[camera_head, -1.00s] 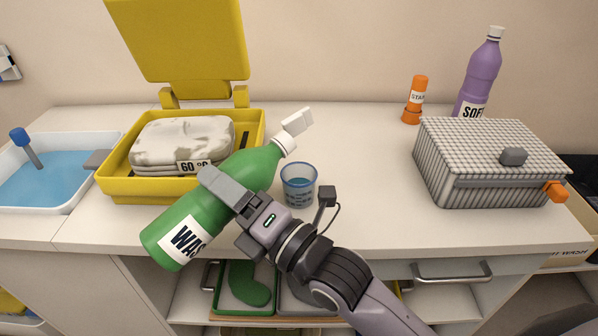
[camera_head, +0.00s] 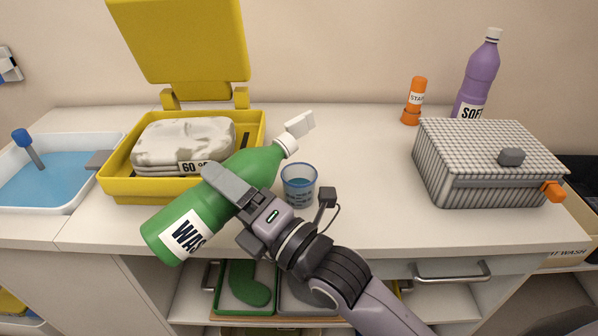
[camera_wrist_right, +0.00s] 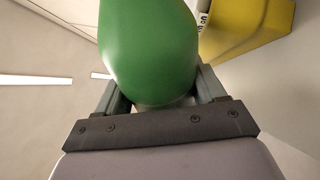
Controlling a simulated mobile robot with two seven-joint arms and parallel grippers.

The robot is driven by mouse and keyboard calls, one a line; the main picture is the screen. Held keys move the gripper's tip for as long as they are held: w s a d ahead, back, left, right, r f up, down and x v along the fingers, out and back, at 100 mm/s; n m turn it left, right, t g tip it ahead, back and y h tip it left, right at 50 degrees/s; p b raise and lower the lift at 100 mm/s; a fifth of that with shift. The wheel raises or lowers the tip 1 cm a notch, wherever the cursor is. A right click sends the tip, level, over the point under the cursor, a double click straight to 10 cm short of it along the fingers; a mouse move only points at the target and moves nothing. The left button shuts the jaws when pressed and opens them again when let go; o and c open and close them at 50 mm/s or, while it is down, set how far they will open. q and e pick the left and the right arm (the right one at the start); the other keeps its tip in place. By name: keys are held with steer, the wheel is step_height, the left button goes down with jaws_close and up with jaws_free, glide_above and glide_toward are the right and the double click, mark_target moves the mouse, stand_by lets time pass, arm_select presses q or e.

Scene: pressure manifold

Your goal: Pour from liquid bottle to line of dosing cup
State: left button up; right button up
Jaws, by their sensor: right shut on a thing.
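The green liquid bottle (camera_head: 193,223) with a white label and white cap is tilted, its neck up and to the right. My right gripper (camera_head: 222,203) is shut around its body and holds it in front of the yellow box. The bottle also fills the top of the right wrist view (camera_wrist_right: 148,50) between the fingers (camera_wrist_right: 165,95). The white cap (camera_head: 299,124) is above and behind the cup in the picture. My left gripper is not in view.
An open yellow box (camera_head: 118,183) with folded cloth (camera_head: 182,141) stands left. A blue-filled basin (camera_head: 47,202) is farther left. A grey ribbed basket (camera_head: 488,176), an orange bottle (camera_head: 414,101) and a purple bottle (camera_head: 478,79) stand right. The counter's middle right is clear.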

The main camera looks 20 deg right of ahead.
steer(key=shift+d+r+m+t+p, duration=0.2)
steer(key=shift+r+m+t+p, duration=0.3)
steer(key=shift+m, duration=0.5)
stand_by(1.4)
